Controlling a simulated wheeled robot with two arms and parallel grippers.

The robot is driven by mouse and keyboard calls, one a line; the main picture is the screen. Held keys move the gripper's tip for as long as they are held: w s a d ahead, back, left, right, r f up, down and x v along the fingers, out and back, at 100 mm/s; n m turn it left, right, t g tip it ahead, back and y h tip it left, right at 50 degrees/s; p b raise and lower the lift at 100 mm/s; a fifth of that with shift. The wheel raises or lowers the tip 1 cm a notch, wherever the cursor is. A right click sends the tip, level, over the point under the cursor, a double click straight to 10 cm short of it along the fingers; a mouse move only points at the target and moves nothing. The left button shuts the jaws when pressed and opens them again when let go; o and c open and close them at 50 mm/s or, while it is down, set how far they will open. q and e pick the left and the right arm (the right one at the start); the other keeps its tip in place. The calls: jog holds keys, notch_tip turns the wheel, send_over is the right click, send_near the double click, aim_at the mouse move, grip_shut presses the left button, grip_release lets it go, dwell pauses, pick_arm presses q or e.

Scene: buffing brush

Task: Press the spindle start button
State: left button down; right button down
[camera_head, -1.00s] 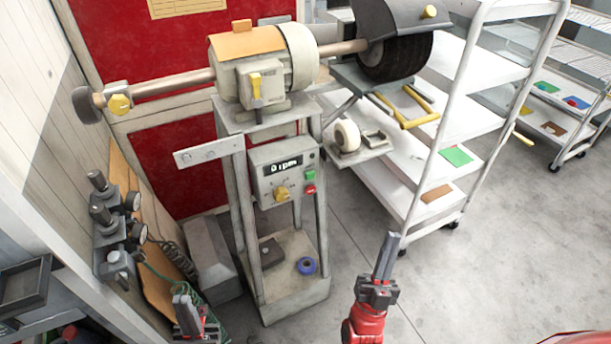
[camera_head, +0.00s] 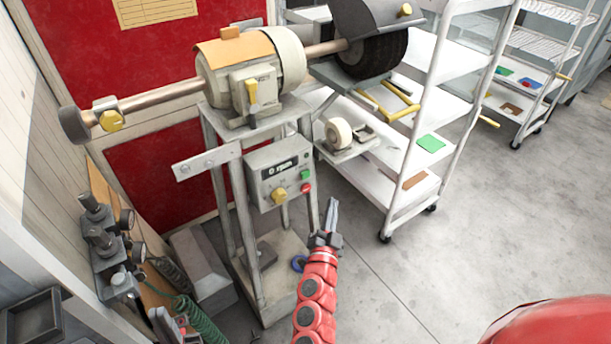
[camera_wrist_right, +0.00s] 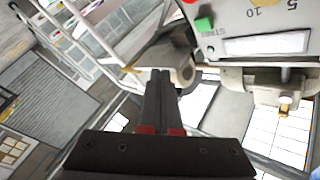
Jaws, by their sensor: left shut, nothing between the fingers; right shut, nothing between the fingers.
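The grey control box (camera_head: 266,184) on the buffing machine's stand carries a small display (camera_head: 281,168), a yellow knob (camera_head: 279,195), a green button (camera_head: 305,174) and a red button (camera_head: 307,188) below it. In the right wrist view, the green button (camera_wrist_right: 204,24) sits beside an upside-down label that appears to read START. My right gripper (camera_head: 332,203) is shut and empty, to the right of and lower than the buttons in the head view, apart from the box. Its closed fingers (camera_wrist_right: 160,76) show in the wrist view.
The buffer motor (camera_head: 248,80) and its shaft stand above the box, with a dark wheel (camera_head: 370,55) at the right. A white shelf cart (camera_head: 440,80) stands behind. Regulators (camera_head: 103,240) are on the left. The floor (camera_head: 430,235) at right is clear.

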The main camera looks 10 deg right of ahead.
aim_at(305, 174)
jog(key=shift+w, duration=0.1)
jog(key=w+a, duration=0.3)
jog(key=w, duration=0.5)
jog(key=shift+w, duration=0.15)
dwell(1.9)
jog(key=shift+w+a, duration=0.15)
jog(key=shift+w, duration=0.15)
jog(key=shift+w+a, duration=0.1)
jog(key=shift+w, duration=0.25)
dwell(0.6)
dwell(0.4)
jog(key=shift+s+d, duration=0.2)
jog(key=shift+s, duration=0.55)
